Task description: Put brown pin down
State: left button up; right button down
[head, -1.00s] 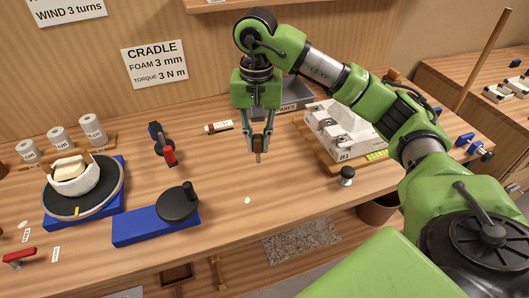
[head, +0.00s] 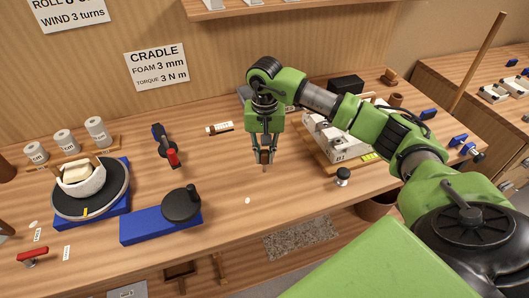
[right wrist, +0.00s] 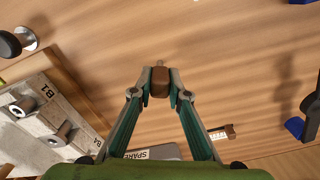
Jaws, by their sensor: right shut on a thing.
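The brown pin (right wrist: 160,82) is between the fingertips of my right gripper (right wrist: 160,86) in the right wrist view. The pin has a wider brown body and a thin tip pointing away from the gripper. In the head view my right gripper (head: 265,157) points down over the middle of the wooden table, shut on the pin (head: 264,157). Whether the pin's tip touches the table I cannot tell. My left gripper is not in view.
The grey block tray (head: 335,140) marked B1 stands right of the gripper. A small black-topped knob (head: 342,176) is in front of it. Left are a blue base with a black disc (head: 181,204), a red-handled clamp (head: 172,157) and a turntable (head: 62,205). Table around the gripper is clear.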

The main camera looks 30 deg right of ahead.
jog(key=shift+f, duration=0.1)
jog(key=shift+f, duration=0.15)
jog(key=c, duration=1.9)
grip_release()
